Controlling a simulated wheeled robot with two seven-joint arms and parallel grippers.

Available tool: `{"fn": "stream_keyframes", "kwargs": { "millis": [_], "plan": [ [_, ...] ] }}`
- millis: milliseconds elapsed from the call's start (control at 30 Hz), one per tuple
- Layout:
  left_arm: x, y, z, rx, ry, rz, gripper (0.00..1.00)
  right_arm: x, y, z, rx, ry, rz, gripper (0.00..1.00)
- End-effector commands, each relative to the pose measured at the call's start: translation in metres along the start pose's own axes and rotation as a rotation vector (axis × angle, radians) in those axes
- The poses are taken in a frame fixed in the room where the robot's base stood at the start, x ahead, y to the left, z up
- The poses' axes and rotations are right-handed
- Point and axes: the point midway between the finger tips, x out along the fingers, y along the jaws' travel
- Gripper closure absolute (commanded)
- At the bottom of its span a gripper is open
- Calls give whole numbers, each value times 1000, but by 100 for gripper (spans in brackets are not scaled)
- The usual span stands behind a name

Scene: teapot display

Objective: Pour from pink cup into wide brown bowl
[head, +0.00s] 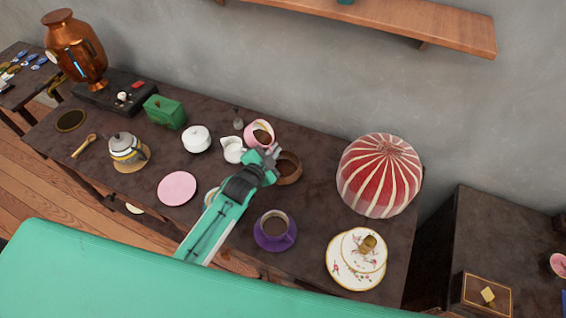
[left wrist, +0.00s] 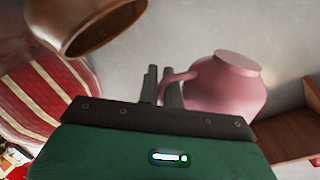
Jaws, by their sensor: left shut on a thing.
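The pink cup (head: 259,134) is tilted in the head view, its mouth showing brown contents inside. In the left wrist view the pink cup (left wrist: 225,85) hangs beside the fingers, with its handle between them. My left gripper (head: 268,153) is shut on the pink cup's handle; it also shows in the left wrist view (left wrist: 162,85). The wide brown bowl (head: 289,169) stands right of the gripper, partly hidden by it; the left wrist view shows its rim (left wrist: 105,30) at upper left. No stream between cup and bowl shows. My right gripper is not in view.
A white creamer (head: 232,149) stands close left of the gripper. A white lidded pot (head: 196,139), a pink plate (head: 177,188) and a floral plate stack (head: 356,260) are also on the table.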

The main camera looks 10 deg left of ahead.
Motion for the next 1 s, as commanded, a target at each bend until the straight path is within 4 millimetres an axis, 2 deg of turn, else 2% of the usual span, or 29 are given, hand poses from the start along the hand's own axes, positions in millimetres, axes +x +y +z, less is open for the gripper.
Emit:
{"fn": "stream_keyframes", "kwargs": {
  "millis": [500,1000],
  "plan": [
    [-1,-2,2,106,-36,-7,100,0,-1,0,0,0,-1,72],
    [-1,-3,2,139,-45,-14,100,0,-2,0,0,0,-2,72]
  ]
}}
